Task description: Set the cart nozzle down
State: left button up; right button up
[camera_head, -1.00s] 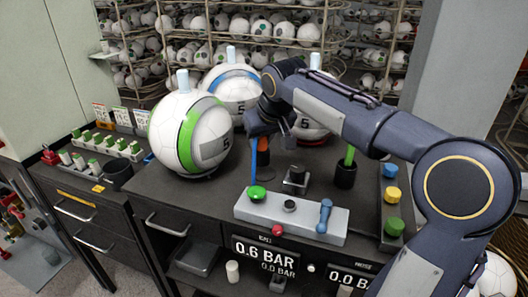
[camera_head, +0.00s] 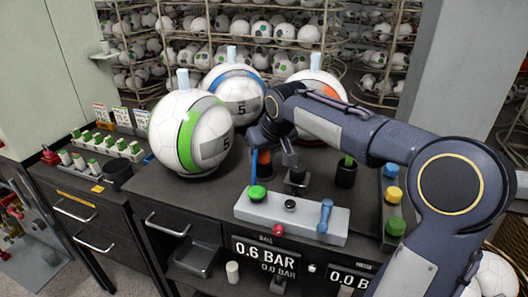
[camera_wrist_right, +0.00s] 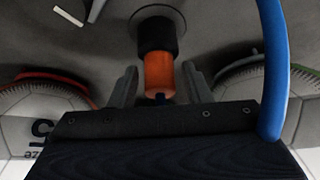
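The orange nozzle (camera_head: 264,157) stands upright on the bench, its black lower part below it; the wrist view shows the orange part (camera_wrist_right: 160,75) between my right fingers. My right gripper (camera_wrist_right: 160,82) is open, with a gap on each side of the orange part. In the head view my right gripper (camera_head: 279,150) is over the bench behind the grey control block, partly covering the nozzle's surroundings. A blue hose (camera_head: 254,170) runs beside the nozzle and also shows in the wrist view (camera_wrist_right: 273,70). I cannot see how the nozzle's bottom sits. My left gripper is out of view.
Balls with a green band (camera_head: 200,132), a blue band (camera_head: 232,88) and an orange patch (camera_head: 323,86) stand around the work area. The control block (camera_head: 290,218) is in front. A black cup (camera_head: 345,174) with a green nozzle stands right, near coloured buttons (camera_head: 393,195).

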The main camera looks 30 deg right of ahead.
jog(key=shift+r, duration=0.2)
jog(key=shift+s+r, duration=0.1)
jog(key=shift+r, duration=0.15)
jog(key=p+v, duration=0.1)
jog(key=v, duration=1)
jog(key=shift+s+r, duration=0.15)
jog(key=shift+r, duration=0.05)
